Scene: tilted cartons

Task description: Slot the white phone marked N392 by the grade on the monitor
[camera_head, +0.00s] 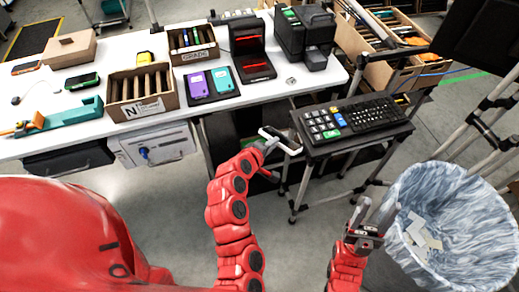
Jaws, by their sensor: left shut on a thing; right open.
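My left gripper (270,147) is shut on a white phone (291,151), held tilted in the air between the white table and the keypad stand. Its marking cannot be read. A tilted carton with dividers (157,108) bears a label starting with N, the rest too small to read. Behind it, a second divided carton (194,56) has a label that seems to read GRADE. A dark screen-like panel (485,35) is at the top right; no grade is readable on it. My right gripper (371,218) is open and empty beside the bin.
The white table (225,112) also holds a purple and a teal device on a dark pad (211,85), black machines (304,38) and loose phones at left. A keyboard (350,117) stands right of the held phone. A lined bin (455,215) is at right.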

